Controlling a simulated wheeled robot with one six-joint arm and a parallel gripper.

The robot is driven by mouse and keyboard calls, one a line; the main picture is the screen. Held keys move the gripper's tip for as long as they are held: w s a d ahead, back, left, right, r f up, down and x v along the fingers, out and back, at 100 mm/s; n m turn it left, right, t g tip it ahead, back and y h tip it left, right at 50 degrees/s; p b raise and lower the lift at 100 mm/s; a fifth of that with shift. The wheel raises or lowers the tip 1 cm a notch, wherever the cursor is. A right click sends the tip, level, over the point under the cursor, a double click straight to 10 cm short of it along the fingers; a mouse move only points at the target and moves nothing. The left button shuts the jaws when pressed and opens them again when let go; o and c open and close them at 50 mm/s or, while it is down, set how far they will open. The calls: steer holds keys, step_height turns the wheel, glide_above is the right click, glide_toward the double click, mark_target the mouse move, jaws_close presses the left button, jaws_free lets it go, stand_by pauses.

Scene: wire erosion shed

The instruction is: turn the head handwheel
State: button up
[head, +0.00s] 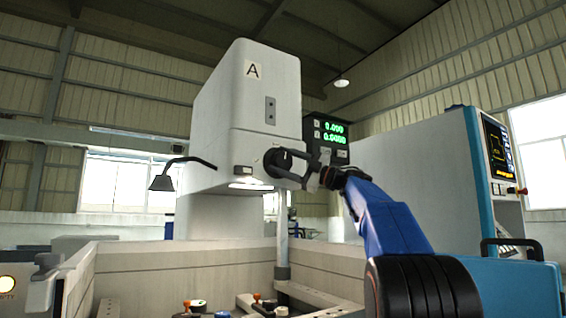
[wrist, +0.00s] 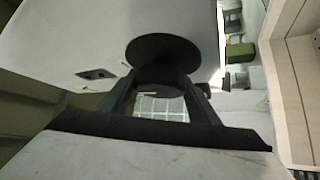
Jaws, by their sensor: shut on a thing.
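The head handwheel (head: 275,161) is a black round wheel on the lower front of the white machine head (head: 218,125) marked "A". My gripper (head: 291,168) reaches it from the right, and its jaws are shut on it. In the wrist view the handwheel (wrist: 163,48) shows as a dark disc with a narrower dark hub nearer to me. My gripper's fingers (wrist: 163,86) lie on either side of that hub. The exact contact is dark and hard to see. Part of the wheel is hidden by my gripper in the head view.
A readout (head: 333,131) with green digits hangs just behind my gripper. A lamp (head: 162,182) juts out left of the head. A vertical column (head: 282,240) stands below, inside the walled tank (head: 215,256). A white and blue cabinet (head: 415,175) with a screen stands right.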

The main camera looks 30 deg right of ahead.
steer(key=shift+n+g, duration=0.5)
steer(key=shift+n, duration=0.2)
steer(key=o, duration=1.1)
steer(key=shift+c, duration=0.2)
steer(key=v, duration=1.7)
steer(key=shift+s, duration=0.2)
steer(key=shift+d+f, duration=0.1)
steer(key=shift+w, duration=0.1)
